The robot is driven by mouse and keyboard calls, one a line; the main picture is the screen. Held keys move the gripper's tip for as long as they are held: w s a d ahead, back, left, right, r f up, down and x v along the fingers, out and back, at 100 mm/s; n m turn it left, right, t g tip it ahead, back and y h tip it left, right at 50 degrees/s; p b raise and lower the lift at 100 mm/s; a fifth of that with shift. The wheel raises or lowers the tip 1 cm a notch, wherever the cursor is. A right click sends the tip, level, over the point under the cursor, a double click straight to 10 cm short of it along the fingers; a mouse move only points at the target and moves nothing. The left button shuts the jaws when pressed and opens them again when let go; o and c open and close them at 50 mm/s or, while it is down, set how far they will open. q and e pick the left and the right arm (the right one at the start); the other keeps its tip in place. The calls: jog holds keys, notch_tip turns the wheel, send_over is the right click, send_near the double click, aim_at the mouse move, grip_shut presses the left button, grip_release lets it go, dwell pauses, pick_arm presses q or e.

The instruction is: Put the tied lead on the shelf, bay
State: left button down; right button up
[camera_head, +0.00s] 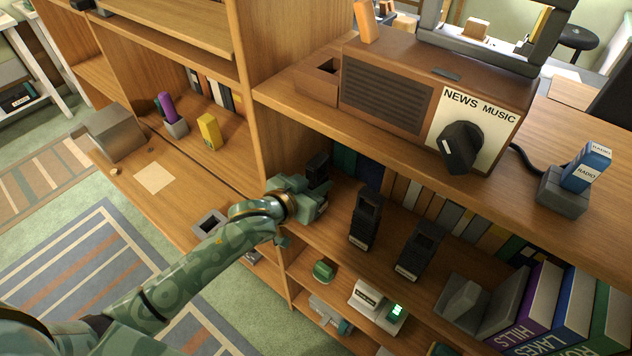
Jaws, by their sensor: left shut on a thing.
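My left gripper (318,196) reaches in from the left to the middle shelf (330,238) of the wooden bookcase. It is shut on a small dark object (318,167), which shows just beyond its fingers. The gripper hides part of this object, so I cannot tell for sure that it is the tied lead. Two upright black items (365,218) and (418,250) stand apart from the gripper, to its right on the same shelf. My right gripper is not in view.
A brown radio (390,90) with a large black knob stands on the shelf top. A blue box in a grey holder (563,190) is at right. Books (545,300) and a grey bookend (465,300) fill the lower right. An upright panel (262,130) borders the left bay, holding a yellow block (209,131).

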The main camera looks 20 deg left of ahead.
pick_arm(q)
jog(key=shift+f, duration=0.4)
jog(key=c, duration=1.1)
grip_release()
jog(key=shift+o, duration=0.2)
jog(key=shift+s, duration=0.1)
